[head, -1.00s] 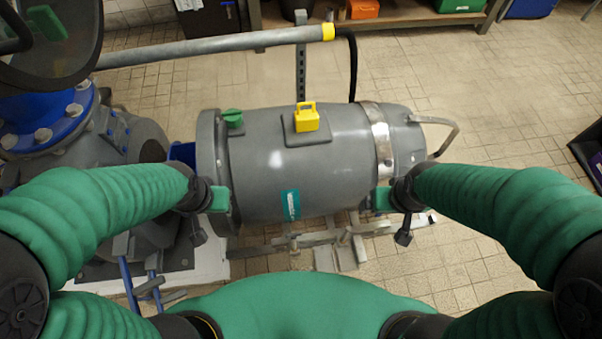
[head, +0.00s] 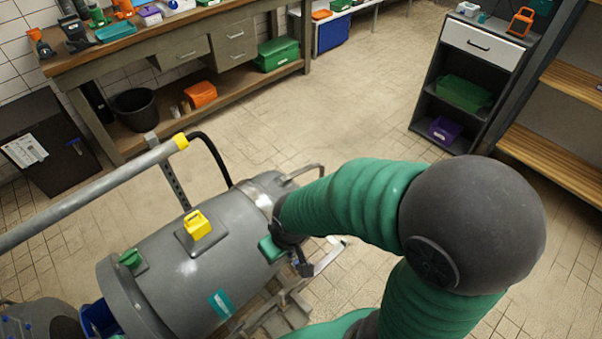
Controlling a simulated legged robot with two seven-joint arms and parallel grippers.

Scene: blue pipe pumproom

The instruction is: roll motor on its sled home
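The grey motor (head: 185,275) lies on its side at the lower left, with a yellow block (head: 197,224) and a green knob on top and a pale metal band at its far end. Parts of its metal sled (head: 290,305) show below its right side. My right gripper (head: 275,248) is at the motor's near side by the band, its green finger against or very close to the casing. Its finger gap is not clear. My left gripper is out of view. The join between the motor and the blue part (head: 98,318) is mostly cut off at the lower left.
A grey pipe rail with a yellow end (head: 180,142) and a black cable run beside the motor. A workbench (head: 200,50) stands at the back left, a dark shelf cart (head: 470,85) at the back right, wooden shelving (head: 555,160) at the right. Tiled floor between is clear.

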